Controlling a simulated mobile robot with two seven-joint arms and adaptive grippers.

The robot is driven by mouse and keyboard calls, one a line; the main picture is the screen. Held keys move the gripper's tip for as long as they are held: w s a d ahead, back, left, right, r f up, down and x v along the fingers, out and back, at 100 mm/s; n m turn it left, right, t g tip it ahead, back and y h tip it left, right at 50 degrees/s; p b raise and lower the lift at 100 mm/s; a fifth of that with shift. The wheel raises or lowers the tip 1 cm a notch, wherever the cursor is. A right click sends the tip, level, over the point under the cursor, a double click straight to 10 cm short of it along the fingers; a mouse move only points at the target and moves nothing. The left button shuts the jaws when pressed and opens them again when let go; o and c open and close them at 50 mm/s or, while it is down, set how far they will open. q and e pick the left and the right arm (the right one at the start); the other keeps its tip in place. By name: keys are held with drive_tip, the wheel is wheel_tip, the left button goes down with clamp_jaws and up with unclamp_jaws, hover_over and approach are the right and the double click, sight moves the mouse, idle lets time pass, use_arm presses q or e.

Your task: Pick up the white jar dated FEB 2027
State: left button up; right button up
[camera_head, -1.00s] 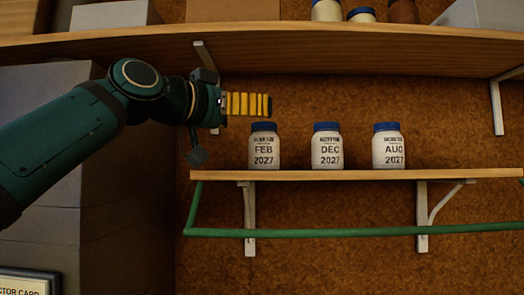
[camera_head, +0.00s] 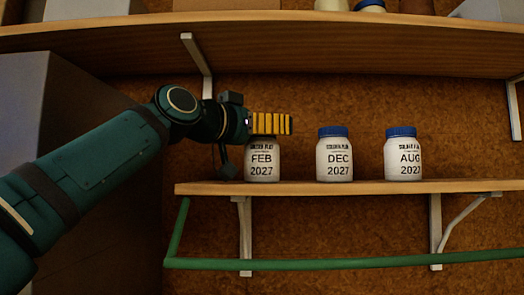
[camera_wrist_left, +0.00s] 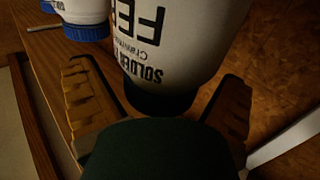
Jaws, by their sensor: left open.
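The white jar dated FEB 2027 (camera_head: 262,163) stands upright at the left of the lower shelf. Its lid is mostly hidden in the head view by my left gripper (camera_head: 271,123). In the left wrist view the FEB jar (camera_wrist_left: 165,45) appears upside down, its dark lid between the two spread fingers of the left gripper (camera_wrist_left: 155,75). The gripper is open at lid height; I cannot tell whether a finger touches the jar. My right gripper is not in view.
White jars dated DEC 2027 (camera_head: 334,160) and AUG 2027 (camera_head: 403,160) stand to the right on the lower shelf (camera_head: 370,187). An upper shelf (camera_head: 330,45) hangs above the arm. A green rail (camera_head: 350,261) runs below. Grey boxes (camera_head: 90,120) stand at left.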

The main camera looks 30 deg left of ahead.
use_arm(q)
drive_tip(key=shift+w+d, duration=0.2)
drive_tip(key=shift+w, duration=0.35)
drive_tip(key=c, duration=1.6)
drive_tip(key=shift+o, duration=0.2)
drive_tip(key=shift+s+r, duration=0.1)
drive_tip(key=shift+r, duration=0.1)
